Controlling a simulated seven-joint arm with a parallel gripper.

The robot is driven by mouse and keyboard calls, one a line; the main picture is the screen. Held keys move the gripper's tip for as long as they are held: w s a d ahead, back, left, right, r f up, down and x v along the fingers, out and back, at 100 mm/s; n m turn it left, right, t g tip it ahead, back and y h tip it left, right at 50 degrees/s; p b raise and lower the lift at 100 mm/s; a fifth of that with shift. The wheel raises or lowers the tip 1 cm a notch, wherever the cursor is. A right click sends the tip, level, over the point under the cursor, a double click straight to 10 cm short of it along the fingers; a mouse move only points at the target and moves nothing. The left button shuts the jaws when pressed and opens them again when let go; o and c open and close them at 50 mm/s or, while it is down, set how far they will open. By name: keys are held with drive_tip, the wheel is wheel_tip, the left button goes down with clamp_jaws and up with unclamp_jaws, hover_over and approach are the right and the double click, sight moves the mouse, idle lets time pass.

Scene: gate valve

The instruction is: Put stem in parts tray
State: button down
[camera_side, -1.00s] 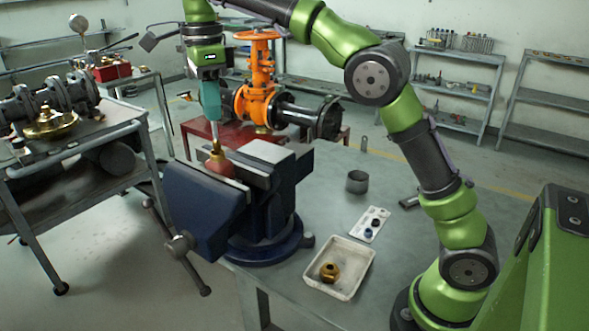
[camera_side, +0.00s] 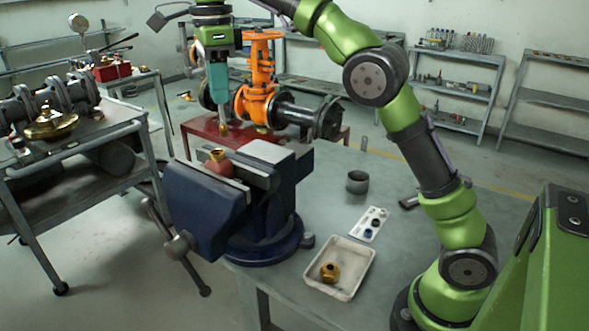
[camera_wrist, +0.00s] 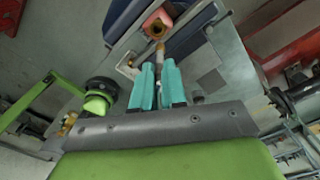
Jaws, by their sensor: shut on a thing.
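My gripper (camera_side: 219,108) has teal fingers and is shut on the stem (camera_side: 223,127), a thin metal rod. The rod hangs roughly upright above the blue vise (camera_side: 205,205), clear of it. The stem's end also shows beyond the fingers in the wrist view (camera_wrist: 160,53). A reddish part with a brass top (camera_side: 219,165) stays clamped in the vise jaws; its opening shows in the wrist view (camera_wrist: 158,27). The parts tray (camera_side: 357,283), white and shallow, lies on the bench to the right of the vise with a brass nut (camera_side: 330,272) inside.
A small white holder with dark and blue rings (camera_side: 369,224) lies behind the tray, and a grey cup (camera_side: 357,182) stands farther back. An orange gate valve (camera_side: 258,95) stands behind the vise. Much of the tray's floor is free.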

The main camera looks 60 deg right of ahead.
drive_tip(key=s+d+f, duration=0.8)
drive_tip(key=s+d, duration=0.2)
drive_tip(key=s+d+f, duration=0.1)
drive_tip(key=s+f, duration=0.3)
drive_tip(key=f, duration=0.7)
drive_tip(key=s+d+f+n, duration=0.1)
drive_tip(key=s+f, duration=0.4)
drive_tip(key=f, duration=0.7)
drive_tip(key=shift+s, duration=0.15)
drive_tip(key=shift+d, duration=0.1)
drive_tip(key=shift+f, duration=0.2)
drive_tip(key=c, duration=1.2)
unclamp_jaws()
